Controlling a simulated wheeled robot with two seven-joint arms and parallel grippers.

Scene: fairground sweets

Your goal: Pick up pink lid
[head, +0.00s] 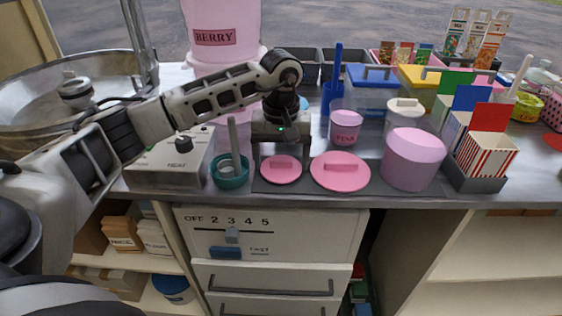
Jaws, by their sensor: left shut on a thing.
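Two pink lids with bar handles lie near the counter's front edge. The smaller pink lid (281,177) is on the left and the larger pink lid (340,176) is beside it on the right. My left gripper (281,159) points down over the smaller lid, with a finger on each side of its handle, and is shut on that lid. The lid looks level and at or very near the mat; I cannot tell whether it is clear of it. My right gripper is not in view.
A teal cup (230,175) with a stick stands just left of the gripper. A pink tub (412,158) and a small pink cup (345,126) stand to the right. A large pink BERRY container (222,12) is behind. Striped boxes (487,152) stand further right.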

